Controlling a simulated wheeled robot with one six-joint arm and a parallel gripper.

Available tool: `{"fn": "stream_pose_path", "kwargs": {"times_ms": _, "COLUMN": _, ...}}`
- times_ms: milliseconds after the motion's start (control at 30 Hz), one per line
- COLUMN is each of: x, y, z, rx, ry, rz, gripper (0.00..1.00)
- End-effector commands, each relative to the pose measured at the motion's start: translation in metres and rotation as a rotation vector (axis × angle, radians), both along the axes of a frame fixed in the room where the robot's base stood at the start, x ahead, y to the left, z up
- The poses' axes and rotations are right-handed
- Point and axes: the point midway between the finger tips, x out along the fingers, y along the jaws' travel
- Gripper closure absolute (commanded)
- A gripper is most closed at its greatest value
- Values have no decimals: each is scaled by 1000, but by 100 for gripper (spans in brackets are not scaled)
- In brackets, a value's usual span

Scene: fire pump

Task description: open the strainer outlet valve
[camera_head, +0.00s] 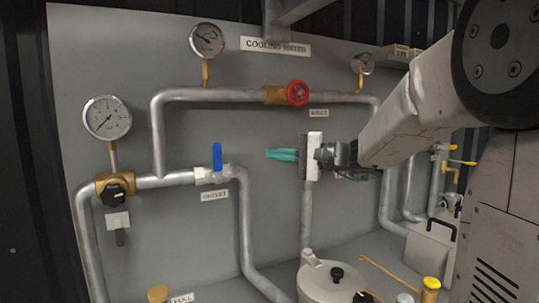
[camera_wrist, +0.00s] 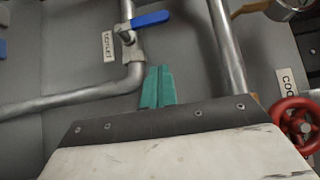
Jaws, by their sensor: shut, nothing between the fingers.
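The outlet valve, with a blue lever (camera_head: 217,157), sits on a grey horizontal pipe at left of centre in the head view, above an OUTLET label (camera_head: 214,195). Its lever stands upright, across the pipe. In the wrist view the blue lever (camera_wrist: 151,19) is at the top, with the label (camera_wrist: 109,45) beside it. My gripper (camera_head: 270,154) has teal fingers, shut and empty, pointing left towards the lever. It is to the right of the lever and apart from it. The shut fingers (camera_wrist: 158,87) also show in the wrist view, below the valve.
A red handwheel (camera_head: 297,93) is on the upper pipe; it shows at right in the wrist view (camera_wrist: 297,124). A black knob (camera_head: 114,195) and a gauge (camera_head: 107,118) are at left. A white lidded pot (camera_head: 328,286) stands below my gripper. Bare panel lies between gripper and lever.

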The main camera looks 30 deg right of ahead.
Motion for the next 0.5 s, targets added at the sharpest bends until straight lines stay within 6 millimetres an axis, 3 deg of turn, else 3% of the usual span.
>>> {"fn": "stream_pose_path", "kwargs": {"times_ms": 367, "x": 57, "y": 59, "z": -1, "rx": -1, "ry": 1, "rz": 5, "gripper": 100}}
{"fn": "stream_pose_path", "kwargs": {"times_ms": 500, "x": 54, "y": 80, "z": 0, "rx": -1, "ry": 1, "rz": 3, "gripper": 100}}
